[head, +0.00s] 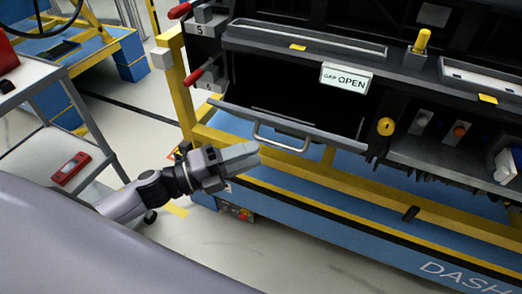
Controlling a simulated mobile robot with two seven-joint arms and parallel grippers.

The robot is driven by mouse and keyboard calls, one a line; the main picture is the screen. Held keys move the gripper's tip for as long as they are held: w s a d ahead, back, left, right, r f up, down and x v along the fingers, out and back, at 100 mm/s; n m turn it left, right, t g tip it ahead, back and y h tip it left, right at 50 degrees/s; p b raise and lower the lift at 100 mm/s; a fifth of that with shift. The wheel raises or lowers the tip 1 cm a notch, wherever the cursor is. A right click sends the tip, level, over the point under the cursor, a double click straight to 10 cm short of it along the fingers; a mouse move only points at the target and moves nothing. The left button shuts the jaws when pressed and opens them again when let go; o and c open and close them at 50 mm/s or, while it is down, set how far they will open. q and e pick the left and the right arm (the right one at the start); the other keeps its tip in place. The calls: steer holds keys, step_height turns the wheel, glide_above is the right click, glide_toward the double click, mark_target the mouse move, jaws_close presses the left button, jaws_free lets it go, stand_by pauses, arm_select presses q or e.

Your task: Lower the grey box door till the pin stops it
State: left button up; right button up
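The grey box door (318,133) is hinged on the dashboard module and hangs part-way open, tilted outward in front of a dark box opening. Its bar handle (280,143) faces me. My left gripper (250,155) is just left of the handle and a little below it in the picture, apart from it as far as I can tell. Its fingers lie together with nothing visible between them. A yellow round knob (385,126) sits right of the door, and a yellow upright pin (421,41) stands above it; which one stops the door I cannot tell. My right gripper is out of view.
A sign reading "GAP OPEN" (346,78) is above the box. Red-ended levers (194,77) stick out at the module's left. A yellow rail (350,178) and blue base run below. A grey cart (40,140) with a red device (70,168) stands left.

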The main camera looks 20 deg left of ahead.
arm_select(q)
steer(key=shift+v, duration=1)
